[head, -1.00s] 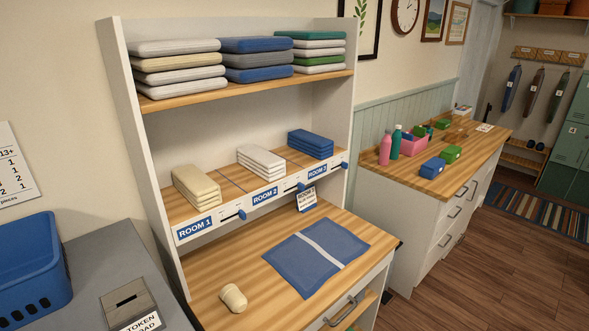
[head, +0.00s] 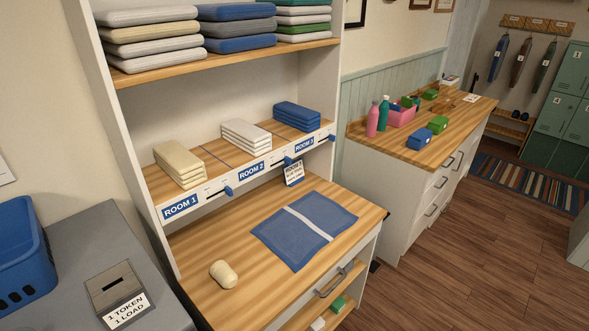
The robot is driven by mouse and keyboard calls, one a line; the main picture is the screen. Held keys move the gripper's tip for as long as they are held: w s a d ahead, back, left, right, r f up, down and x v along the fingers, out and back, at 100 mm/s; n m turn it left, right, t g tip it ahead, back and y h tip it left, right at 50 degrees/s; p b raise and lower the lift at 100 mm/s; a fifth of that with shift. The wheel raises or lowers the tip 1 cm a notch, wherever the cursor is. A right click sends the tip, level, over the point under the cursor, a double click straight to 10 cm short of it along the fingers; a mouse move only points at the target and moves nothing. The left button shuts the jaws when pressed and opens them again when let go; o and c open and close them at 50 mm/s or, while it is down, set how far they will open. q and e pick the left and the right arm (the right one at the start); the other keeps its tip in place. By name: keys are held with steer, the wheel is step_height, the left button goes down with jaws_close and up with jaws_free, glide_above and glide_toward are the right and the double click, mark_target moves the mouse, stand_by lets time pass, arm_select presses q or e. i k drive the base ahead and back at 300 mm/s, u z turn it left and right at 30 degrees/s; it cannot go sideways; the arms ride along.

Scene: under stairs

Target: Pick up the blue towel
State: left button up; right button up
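A flat blue cloth (head: 285,245) with a white stripe lies spread on the wooden counter. A folded blue towel stack (head: 297,116) sits on the middle shelf in the ROOM 3 section. Blue folded towels (head: 235,29) also lie in the middle stack on the top shelf. I cannot tell from the picture alone which of these is the task's blue towel. Neither of my grippers is in view.
A cream roll (head: 223,274) lies on the counter left of the cloth. Folded cream (head: 179,162) and white (head: 246,134) towels share the middle shelf. A blue basket (head: 25,255) and a token box (head: 114,285) stand at left. Floor (head: 455,250) is clear at right.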

mark_target(307, 120)
steer(key=z, duration=1.3)
steer(key=i, duration=0.6)
